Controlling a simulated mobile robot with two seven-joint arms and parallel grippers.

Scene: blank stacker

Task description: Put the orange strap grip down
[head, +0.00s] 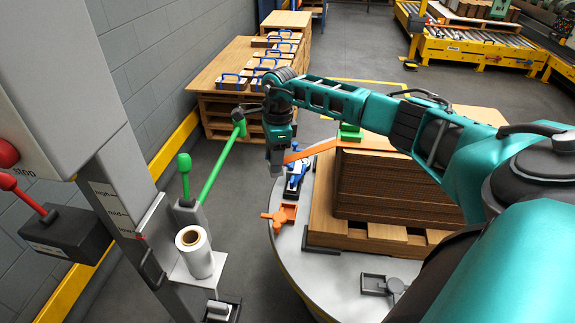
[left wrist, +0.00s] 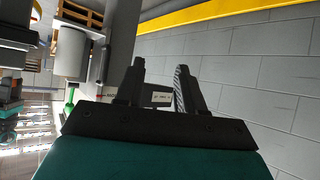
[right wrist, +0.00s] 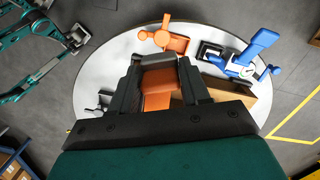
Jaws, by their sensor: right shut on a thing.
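My right gripper (head: 277,168) is shut on the orange strap grip (right wrist: 160,86), held between its fingers above the round turntable (head: 318,285). The fingers hide most of the grip in the head view. An orange strap (head: 315,149) runs from the gripper to the top of the cardboard stack (head: 385,190). An orange knobbed fitting (head: 284,214) sits on the turntable near its left rim; it also shows in the right wrist view (right wrist: 163,38). My left gripper (left wrist: 160,90) is open and empty, facing the grey block wall; it is outside the head view.
A blue tool (head: 297,172) stands beside the stack, close to my right gripper. A green block (head: 349,132) is on the stack. A post with a green lever (head: 222,160) and a white film roll (head: 194,250) stands at the left. The turntable's front left is bare.

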